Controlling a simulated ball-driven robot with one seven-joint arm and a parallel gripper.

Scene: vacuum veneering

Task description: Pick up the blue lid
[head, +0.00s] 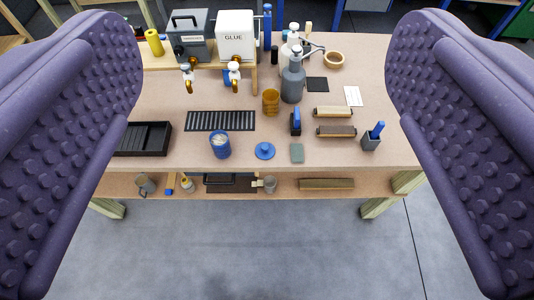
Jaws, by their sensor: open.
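The blue lid (265,151) is a small round disc with a knob on top. It lies flat on the table (350,155) near its front edge, just right of a blue cup-like container (220,145). My gripper (264,130) is open and empty. Its two purple, studded fingers fill the left and right sides of the view. The lid shows between them, well beyond and below the fingers, and is not touched.
A green-grey block (297,153) and a blue-handled tool (295,122) stand right of the lid. An amber cup (271,102) and a grey pump bottle (293,82) are behind it. A black slotted mat (220,121) lies behind left. A lower shelf (340,192) holds several items.

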